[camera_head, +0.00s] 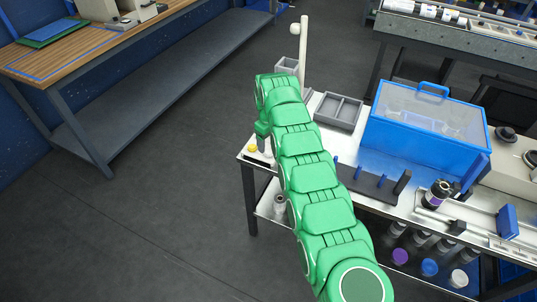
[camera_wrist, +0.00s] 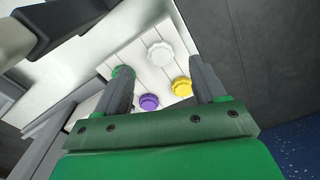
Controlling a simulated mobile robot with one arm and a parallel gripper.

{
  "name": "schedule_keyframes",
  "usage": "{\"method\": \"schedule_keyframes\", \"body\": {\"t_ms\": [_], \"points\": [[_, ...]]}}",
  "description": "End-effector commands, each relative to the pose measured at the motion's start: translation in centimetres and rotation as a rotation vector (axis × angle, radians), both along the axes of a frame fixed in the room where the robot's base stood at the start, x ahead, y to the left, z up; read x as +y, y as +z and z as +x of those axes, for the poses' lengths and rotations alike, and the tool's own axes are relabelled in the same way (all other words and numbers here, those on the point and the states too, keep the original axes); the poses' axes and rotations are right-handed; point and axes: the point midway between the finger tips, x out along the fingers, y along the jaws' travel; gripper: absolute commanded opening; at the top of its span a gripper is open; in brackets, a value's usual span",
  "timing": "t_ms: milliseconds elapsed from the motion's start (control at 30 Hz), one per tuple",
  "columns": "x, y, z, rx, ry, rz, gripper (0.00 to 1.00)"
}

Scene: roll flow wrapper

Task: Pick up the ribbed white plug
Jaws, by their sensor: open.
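The ribbed white plug (camera_wrist: 160,53) shows in the wrist view, upright on a white slatted board (camera_wrist: 128,50). It lies ahead of the space between my fingers, with nothing held. My gripper (camera_wrist: 159,70) is open, one finger on each side of the picture. A yellow plug (camera_wrist: 181,87) and a purple plug (camera_wrist: 149,102) stand nearer my palm. A green plug (camera_wrist: 123,71) is partly hidden behind the left finger. In the head view my gripper (camera_head: 262,131) points down over the table's left corner, beside the yellow plug (camera_head: 252,148); the white plug cannot be made out there.
A grey divided tray (camera_head: 338,110), a blue box with a clear lid (camera_head: 426,119) and a dark rack with blue pegs (camera_head: 369,184) stand on the table. A white post (camera_head: 303,55) rises at its back corner. Floor left of the table is clear.

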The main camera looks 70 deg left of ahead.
Motion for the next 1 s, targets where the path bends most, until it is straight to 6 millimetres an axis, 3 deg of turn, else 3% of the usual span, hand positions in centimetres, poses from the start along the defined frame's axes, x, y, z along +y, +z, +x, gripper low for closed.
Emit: {"method": "schedule_keyframes", "body": {"t_ms": [400,667,1000], "points": [[-0.2,-4.3,-0.1,0.001,0.000,-0.003,0.70],[-0.1,-4.5,-0.1,0.000,0.000,0.001,0.70],[-0.1,-4.5,-0.1,0.000,0.000,0.001,0.19]]}}
